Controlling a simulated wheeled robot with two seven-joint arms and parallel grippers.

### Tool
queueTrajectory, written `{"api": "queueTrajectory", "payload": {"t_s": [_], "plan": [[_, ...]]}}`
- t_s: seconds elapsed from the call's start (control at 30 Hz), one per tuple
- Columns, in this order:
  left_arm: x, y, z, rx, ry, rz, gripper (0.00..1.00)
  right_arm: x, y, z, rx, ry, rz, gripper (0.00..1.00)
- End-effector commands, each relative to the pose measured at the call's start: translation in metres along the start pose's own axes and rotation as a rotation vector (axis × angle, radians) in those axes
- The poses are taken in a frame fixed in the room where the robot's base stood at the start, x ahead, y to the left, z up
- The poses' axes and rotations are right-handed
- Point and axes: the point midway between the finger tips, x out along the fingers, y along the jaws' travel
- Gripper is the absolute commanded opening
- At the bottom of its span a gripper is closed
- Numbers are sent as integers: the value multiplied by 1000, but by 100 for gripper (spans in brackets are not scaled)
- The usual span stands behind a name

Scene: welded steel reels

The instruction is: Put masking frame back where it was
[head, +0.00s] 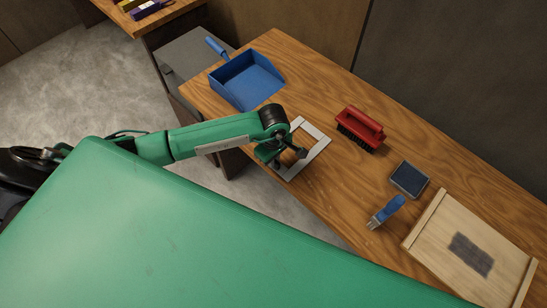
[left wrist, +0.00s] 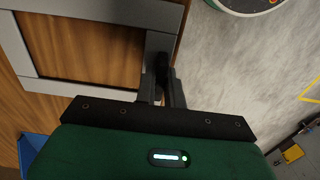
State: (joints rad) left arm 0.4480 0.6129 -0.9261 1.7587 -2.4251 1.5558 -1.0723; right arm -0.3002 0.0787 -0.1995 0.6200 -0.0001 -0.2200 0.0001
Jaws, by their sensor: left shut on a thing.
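The masking frame (head: 316,154) is a flat, light grey rectangular frame with an open middle. It is at the front edge of the wooden table, below the blue dustpan in the head view. My left gripper (head: 283,158) is shut on its near side. In the left wrist view the frame (left wrist: 70,89) fills the upper left, with wood showing through its opening, and my left gripper (left wrist: 162,82) grips the right-hand bar close to the table edge. I cannot tell whether the frame touches the tabletop. My right gripper is not in view.
On the table (head: 330,196) are a blue dustpan (head: 250,82), a red brush (head: 361,128), a dark blue-rimmed pad (head: 409,179), a blue-handled brush (head: 388,210) and a pale board (head: 430,232) with a dark grey patch (head: 471,254).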

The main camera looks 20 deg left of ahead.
Motion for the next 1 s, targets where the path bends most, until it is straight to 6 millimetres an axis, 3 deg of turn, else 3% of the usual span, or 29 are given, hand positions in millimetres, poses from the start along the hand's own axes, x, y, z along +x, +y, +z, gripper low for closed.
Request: {"api": "queueTrajectory", "payload": {"t_s": [0.13,0.17,0.27,0.67,0.7,1.0], "plan": [[4,0,0,0,1,1,0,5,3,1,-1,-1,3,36],[4,0,0,0,1,0,13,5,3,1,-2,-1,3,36],[3,0,0,-1,0,0,32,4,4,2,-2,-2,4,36],[-3,0,0,-1,-1,0,32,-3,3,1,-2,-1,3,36],[-4,1,-1,0,0,3,32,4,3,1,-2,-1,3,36],[-65,2,-1,2,2,7,32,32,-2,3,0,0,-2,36]]}}
